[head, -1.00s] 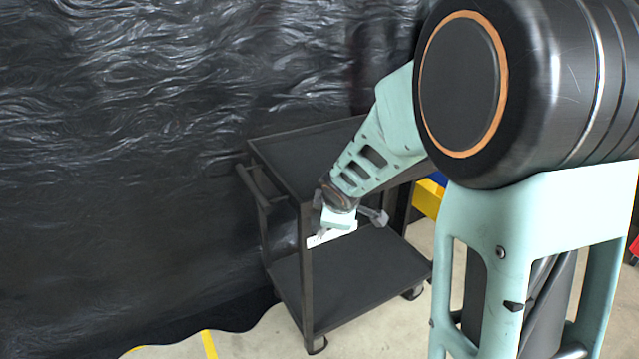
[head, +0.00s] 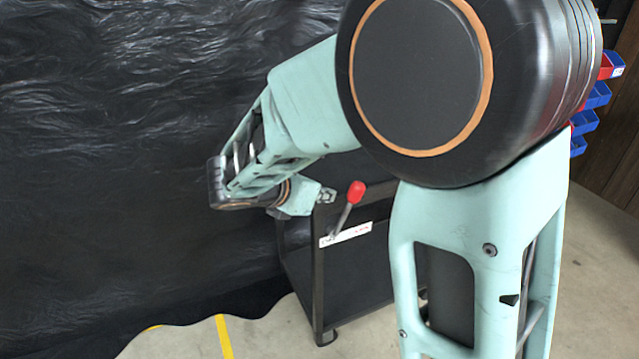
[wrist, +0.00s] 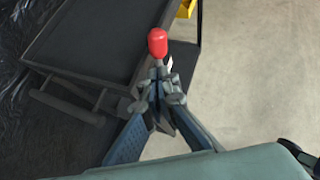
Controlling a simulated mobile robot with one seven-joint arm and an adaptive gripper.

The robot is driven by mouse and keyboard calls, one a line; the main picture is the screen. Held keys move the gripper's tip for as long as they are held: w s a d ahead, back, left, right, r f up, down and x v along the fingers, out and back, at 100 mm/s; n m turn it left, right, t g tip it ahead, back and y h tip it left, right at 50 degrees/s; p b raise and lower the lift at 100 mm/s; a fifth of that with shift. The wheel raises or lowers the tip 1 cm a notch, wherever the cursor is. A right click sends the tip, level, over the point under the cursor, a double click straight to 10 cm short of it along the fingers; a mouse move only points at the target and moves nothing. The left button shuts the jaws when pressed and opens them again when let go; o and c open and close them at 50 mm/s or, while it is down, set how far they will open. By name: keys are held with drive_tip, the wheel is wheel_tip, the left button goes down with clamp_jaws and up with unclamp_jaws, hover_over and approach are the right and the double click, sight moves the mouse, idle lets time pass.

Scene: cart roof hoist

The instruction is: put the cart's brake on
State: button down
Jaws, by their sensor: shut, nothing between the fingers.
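The black cart (head: 318,285) stands against the dark sheeting, mostly behind my arm in the head view. A lever with a red knob (head: 356,191) rises, tilted, from the cart's end beside a white label (head: 346,235). My gripper (head: 327,196) is shut and empty, just left of the knob in the head view. In the wrist view the red knob (wrist: 157,42) appears just beyond the closed fingertips (wrist: 158,88). The lever's rod is largely hidden there by the fingers, and I cannot tell whether they touch it. The cart's top (wrist: 90,38) lies to the left.
Black wrinkled sheeting (head: 120,150) fills the left and back. A push handle (wrist: 68,103) sticks out from the cart. Blue and red bins (head: 598,95) hang at the right. Bare floor (wrist: 250,75) lies right of the cart in the wrist view.

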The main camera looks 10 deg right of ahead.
sight(360, 191)
drive_tip(key=x, duration=0.4)
drive_tip(key=b+x, duration=0.1)
drive_tip(key=x, duration=0.4)
drive_tip(key=shift+w+d+r, duration=0.15)
drive_tip(key=shift+w+d, duration=0.1)
drive_tip(key=shift+w, duration=0.05)
drive_tip(key=shift+w+d, duration=0.3)
drive_tip(key=shift+w, duration=0.05)
drive_tip(key=shift+w+d+m+g+y+p, duration=0.2)
drive_tip(key=shift+d+y+p, duration=0.25)
drive_tip(key=shift+d+p, duration=0.5)
drive_tip(key=shift+w+d+m+g+y+p, duration=0.15)
drive_tip(key=shift+d+y+p, duration=0.35)
drive_tip(key=shift+p, duration=0.75)
drive_tip(key=shift+w+d+f+g+y+p, duration=0.15)
drive_tip(key=shift+w+d+f+y+p, duration=0.3)
drive_tip(key=shift+d+f, duration=0.45)
drive_tip(key=shift+w+d+f+g+y+p, duration=0.2)
drive_tip(key=shift+d+f+p, duration=0.4)
drive_tip(key=shift+d, duration=0.45)
drive_tip(key=shift+w+d+f+g+y+p, duration=0.1)
drive_tip(key=shift+w+d+f+y+p, duration=0.35)
drive_tip(key=shift+d+f, duration=0.45)
drive_tip(key=shift+d+r, duration=0.1)
drive_tip(key=shift+r, duration=0.1)
